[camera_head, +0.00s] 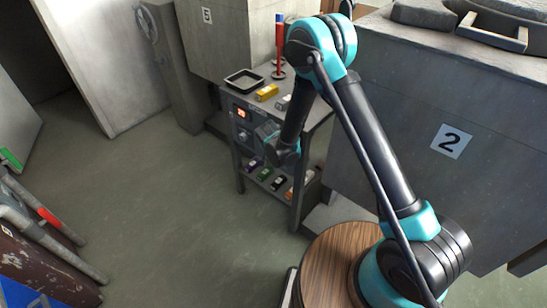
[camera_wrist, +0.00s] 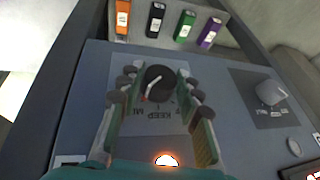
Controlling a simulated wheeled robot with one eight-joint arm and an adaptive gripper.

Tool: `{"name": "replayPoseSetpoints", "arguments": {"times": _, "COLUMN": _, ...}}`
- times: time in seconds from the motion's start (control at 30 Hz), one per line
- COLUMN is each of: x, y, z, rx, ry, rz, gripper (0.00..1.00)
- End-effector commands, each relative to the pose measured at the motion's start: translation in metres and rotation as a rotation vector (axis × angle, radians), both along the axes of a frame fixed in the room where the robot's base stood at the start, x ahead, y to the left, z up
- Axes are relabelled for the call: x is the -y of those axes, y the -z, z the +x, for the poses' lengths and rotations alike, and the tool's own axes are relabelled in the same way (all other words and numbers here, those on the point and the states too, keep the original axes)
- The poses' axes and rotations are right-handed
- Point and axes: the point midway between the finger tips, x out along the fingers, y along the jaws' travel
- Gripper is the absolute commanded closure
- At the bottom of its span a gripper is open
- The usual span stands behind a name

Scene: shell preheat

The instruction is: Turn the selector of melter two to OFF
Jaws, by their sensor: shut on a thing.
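A black round selector knob (camera_wrist: 160,82) with a white pointer line sits on a pale label plate (camera_wrist: 121,72) on the grey control panel in the wrist view. The pointer line slants toward the lower left of that view. My gripper (camera_wrist: 158,78) has its padded fingers on both sides of the knob and is shut on it. In the head view my gripper (camera_head: 272,138) is at the front of the cart and hides the knob. Part of the plate's lettering is readable as "KEEP"; the rest is hidden or too small. Melter two (camera_head: 410,110), marked "2", stands at the right.
A second, grey knob (camera_wrist: 271,92) is on the panel to the right. An orange lamp (camera_wrist: 167,159) glows below.

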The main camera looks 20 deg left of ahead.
Motion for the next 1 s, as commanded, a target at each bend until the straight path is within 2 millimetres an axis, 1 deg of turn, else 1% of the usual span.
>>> {"name": "replayPoseSetpoints", "arguments": {"times": 0.2, "x": -0.0006, "y": -0.0002, "z": 0.0001, "rx": -0.005, "ry": -0.001, "rz": -0.011, "gripper": 0.95}}
{"name": "replayPoseSetpoints", "arguments": {"times": 0.37, "x": -0.0020, "y": -0.0005, "z": 0.0009, "rx": -0.023, "ry": 0.000, "rz": -0.057, "gripper": 0.95}}
{"name": "replayPoseSetpoints", "arguments": {"times": 0.57, "x": -0.0046, "y": -0.0004, "z": 0.0015, "rx": -0.073, "ry": -0.001, "rz": -0.177, "gripper": 0.95}}
{"name": "replayPoseSetpoints", "arguments": {"times": 1.0, "x": -0.0098, "y": 0.0010, "z": 0.0035, "rx": -0.213, "ry": -0.001, "rz": -0.515, "gripper": 0.95}}
